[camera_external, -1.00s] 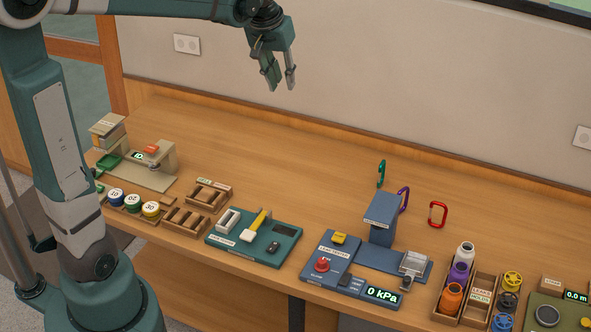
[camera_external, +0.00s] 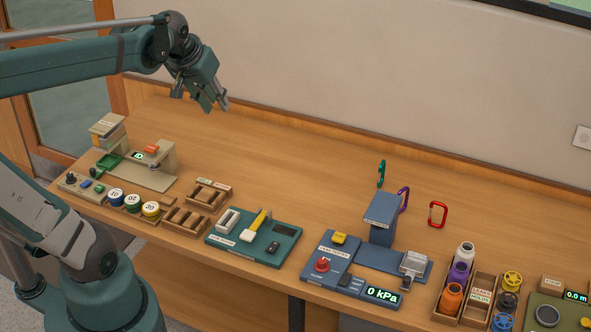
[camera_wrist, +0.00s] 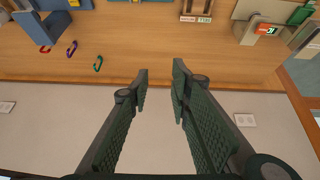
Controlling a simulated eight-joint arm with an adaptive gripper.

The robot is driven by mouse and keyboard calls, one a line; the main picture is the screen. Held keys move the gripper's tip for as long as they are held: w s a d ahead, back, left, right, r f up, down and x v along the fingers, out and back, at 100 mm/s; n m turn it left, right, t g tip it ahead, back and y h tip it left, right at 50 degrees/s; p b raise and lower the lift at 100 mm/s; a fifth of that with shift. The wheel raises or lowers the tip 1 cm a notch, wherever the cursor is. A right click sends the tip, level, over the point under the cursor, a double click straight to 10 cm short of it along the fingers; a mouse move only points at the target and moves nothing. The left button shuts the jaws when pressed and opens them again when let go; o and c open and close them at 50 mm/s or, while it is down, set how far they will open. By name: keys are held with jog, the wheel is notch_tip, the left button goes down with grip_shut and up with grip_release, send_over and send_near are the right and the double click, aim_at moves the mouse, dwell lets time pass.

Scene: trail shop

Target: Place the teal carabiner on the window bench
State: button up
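The teal carabiner (camera_external: 381,174) stands upright on the wooden bench (camera_external: 290,165), behind the blue leak tester post. It also shows in the wrist view (camera_wrist: 98,63), left of the fingers. A purple carabiner (camera_external: 403,199) and a red carabiner (camera_external: 438,214) stand to its right. My gripper (camera_external: 217,106) is raised above the back left of the bench, well to the left of the carabiners. In the wrist view its two fingers (camera_wrist: 160,88) are apart with nothing between them. No surface in view is labelled as a window bench.
The blue leak tester (camera_external: 345,270) stands at the front, with its post (camera_external: 383,218) near the carabiners. A crate of bottles (camera_external: 446,300) is at right. The back middle of the bench is clear.

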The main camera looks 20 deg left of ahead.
jog(key=s+a+f+t, duration=0.1)
jog(key=s+a+f, duration=0.3)
jog(key=s, duration=0.5)
jog(key=shift+s+f, duration=0.25)
jog(key=shift+f, duration=0.1)
